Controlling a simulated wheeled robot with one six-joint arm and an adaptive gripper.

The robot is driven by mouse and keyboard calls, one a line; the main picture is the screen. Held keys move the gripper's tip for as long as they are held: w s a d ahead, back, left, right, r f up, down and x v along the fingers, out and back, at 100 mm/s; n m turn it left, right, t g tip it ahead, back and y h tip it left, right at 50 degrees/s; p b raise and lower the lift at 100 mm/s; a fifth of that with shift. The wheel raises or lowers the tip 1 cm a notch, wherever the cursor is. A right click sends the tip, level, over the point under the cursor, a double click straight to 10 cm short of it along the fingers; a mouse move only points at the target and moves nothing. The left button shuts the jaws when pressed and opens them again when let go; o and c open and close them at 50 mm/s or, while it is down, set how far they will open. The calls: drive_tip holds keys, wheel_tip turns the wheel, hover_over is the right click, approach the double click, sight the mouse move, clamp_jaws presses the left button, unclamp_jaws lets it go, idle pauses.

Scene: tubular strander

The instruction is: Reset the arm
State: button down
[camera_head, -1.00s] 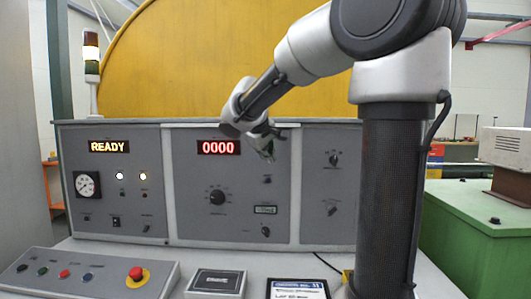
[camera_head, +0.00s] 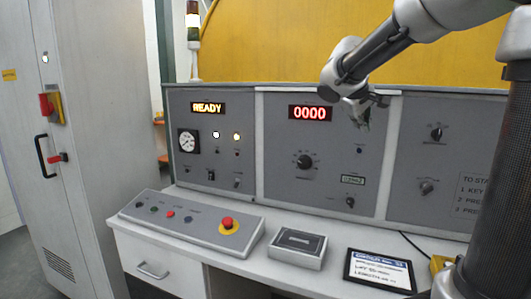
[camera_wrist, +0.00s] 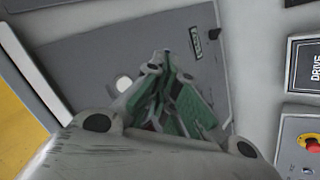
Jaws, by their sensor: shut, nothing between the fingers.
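My gripper (camera_head: 363,122) hangs at the end of my arm in front of the middle panel of the grey console (camera_head: 275,160), in the upper right of the head view. It is shut and empty. In the wrist view my gripper (camera_wrist: 172,112) shows green-sided fingers drawn together, with the grey console face (camera_wrist: 100,50) behind. The arm is bent, reaching from the right edge toward the console. The gripper appears apart from the panel.
The desk carries a button box (camera_head: 190,222) with a red emergency stop (camera_head: 227,224), a small grey box (camera_head: 297,248) and a black-framed sign (camera_head: 380,270). A tall cabinet (camera_head: 100,130) stands left. The displays (camera_head: 310,113) read READY and 0000.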

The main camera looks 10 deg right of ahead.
drive_tip(key=s+a+f+m+y, duration=0.1)
drive_tip(key=s+f, duration=0.3)
drive_tip(key=s, duration=0.5)
drive_tip(key=s+a+f+m+g+y, duration=0.1)
drive_tip(key=s+a+f+y, duration=0.2)
drive_tip(key=s, duration=0.7)
drive_tip(key=s+a+f+m+y, duration=0.1)
drive_tip(key=s+a+f+y, duration=0.1)
drive_tip(key=s+f, duration=0.3)
drive_tip(key=s, duration=0.4)
drive_tip(key=shift+s+a+g, duration=0.25)
drive_tip(key=shift+a+g, duration=0.15)
